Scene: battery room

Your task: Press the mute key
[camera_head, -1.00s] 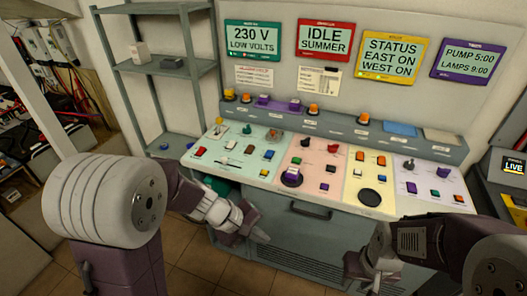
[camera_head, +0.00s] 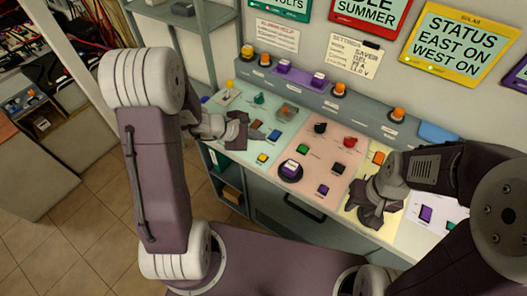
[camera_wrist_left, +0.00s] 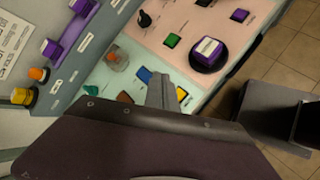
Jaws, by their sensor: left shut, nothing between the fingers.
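The control panel has a mint section (camera_head: 290,128), a pink section (camera_head: 338,160) and a pale yellow one, with coloured keys. I cannot read the labels, so I cannot tell which key is mute. My left gripper (camera_head: 241,130) is shut and empty over the mint section, partly hiding its keys. In the left wrist view its fingers (camera_wrist_left: 162,88) are close to a blue key (camera_wrist_left: 144,75) and a yellow key (camera_wrist_left: 182,94). Contact is not clear. My right gripper (camera_head: 362,208) is over the yellow section; its fingertips are hard to make out.
A large purple button (camera_head: 290,169) on a black round base stands in the pink section. A raised ledge (camera_head: 368,118) with orange and purple parts runs behind. A grey shelf (camera_head: 205,18) stands at the back left. Tiled floor (camera_head: 95,215) is clear at left.

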